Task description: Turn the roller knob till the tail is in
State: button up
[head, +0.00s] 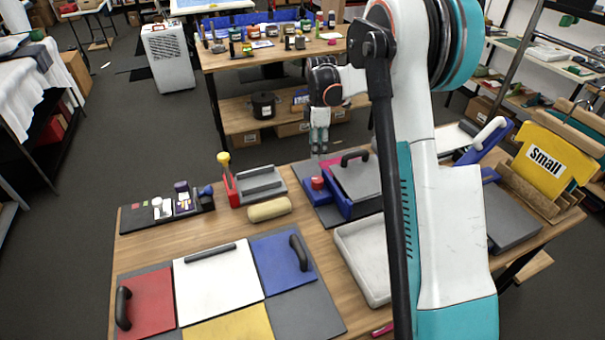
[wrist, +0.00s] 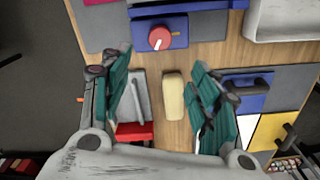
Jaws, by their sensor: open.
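A round red knob with a white line on its top (wrist: 160,38) sits on a blue machine (wrist: 180,25) at the top of the wrist view. In the head view the red knob (head: 317,183) is at the machine's (head: 338,205) left end, beside a grey handled panel (head: 357,175). I cannot make out a film tail. My gripper (head: 319,150) hangs above the table near the machine's far side in the head view. In the wrist view its teal fingers (wrist: 162,62) are wide apart, with nothing held. The knob lies beyond the fingertips, not touched.
A beige roll-like block (head: 270,209) lies beside a red and grey device with a yellow-topped post (head: 232,185). Coloured panels with black handles (head: 217,277) fill the near left. A white tray (head: 362,262) and a yellow "small" panel (head: 545,160) are to the right.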

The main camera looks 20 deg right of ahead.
aim_at(317, 179)
notch_tip(317, 179, down, 14)
jog(key=shift+r+b, duration=0.1)
jog(key=shift+b, duration=0.35)
jog(key=c, duration=1.1)
